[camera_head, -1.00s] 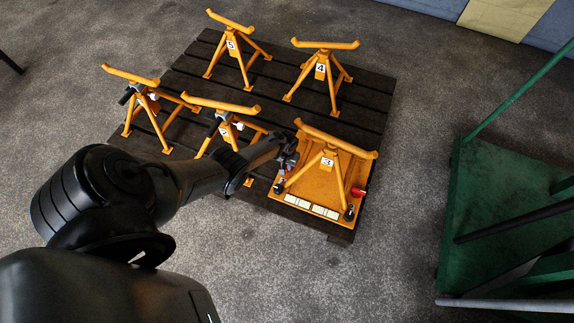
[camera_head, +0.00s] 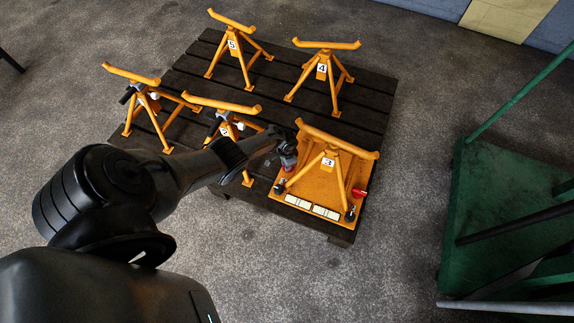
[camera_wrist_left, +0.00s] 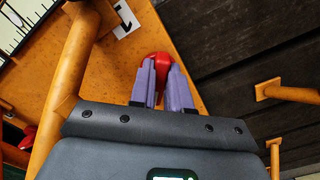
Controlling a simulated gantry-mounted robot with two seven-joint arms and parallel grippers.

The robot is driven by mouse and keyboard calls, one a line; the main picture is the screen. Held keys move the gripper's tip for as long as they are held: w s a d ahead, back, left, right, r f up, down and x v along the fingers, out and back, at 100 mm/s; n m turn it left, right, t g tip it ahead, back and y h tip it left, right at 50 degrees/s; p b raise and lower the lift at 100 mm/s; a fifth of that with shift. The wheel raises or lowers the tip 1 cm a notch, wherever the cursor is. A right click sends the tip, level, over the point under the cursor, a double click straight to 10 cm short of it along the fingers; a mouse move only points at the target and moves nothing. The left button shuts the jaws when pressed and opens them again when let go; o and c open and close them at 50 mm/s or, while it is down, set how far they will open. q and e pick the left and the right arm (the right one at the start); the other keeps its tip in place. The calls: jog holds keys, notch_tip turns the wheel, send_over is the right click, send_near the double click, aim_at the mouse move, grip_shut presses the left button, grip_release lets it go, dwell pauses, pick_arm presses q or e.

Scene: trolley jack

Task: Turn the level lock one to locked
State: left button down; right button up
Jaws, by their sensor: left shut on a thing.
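My left gripper (camera_head: 289,165) is at the left side of the orange jack plate (camera_head: 318,182) marked 3. In the left wrist view its two purple fingers (camera_wrist_left: 164,88) are shut on a red lock handle (camera_wrist_left: 156,66). The handle's rounded end shows between and beyond the fingertips; its lower part is hidden. A second red handle (camera_head: 359,192) sits at the plate's right side, and part of a red piece (camera_wrist_left: 28,138) shows at the left of the wrist view. My right gripper is not in view.
An orange stand (camera_head: 336,139) rises over the plate, its legs close to my gripper. Stands 4 (camera_head: 325,56) and 5 (camera_head: 232,42) and two others stand on the dark slatted pallet (camera_head: 365,95). A green frame (camera_head: 500,210) is at the right, apart from the pallet.

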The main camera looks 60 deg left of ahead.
pick_arm(q)
jog(key=m, duration=0.2)
jog(key=m+b, duration=0.1)
jog(key=m, duration=0.2)
jog(key=shift+a+m, duration=0.3)
jog(key=shift+w+m+b, duration=0.15)
jog(key=shift+m+b, duration=0.6)
jog(key=shift+m, duration=1.35)
jog(key=c, duration=1.1)
grip_release()
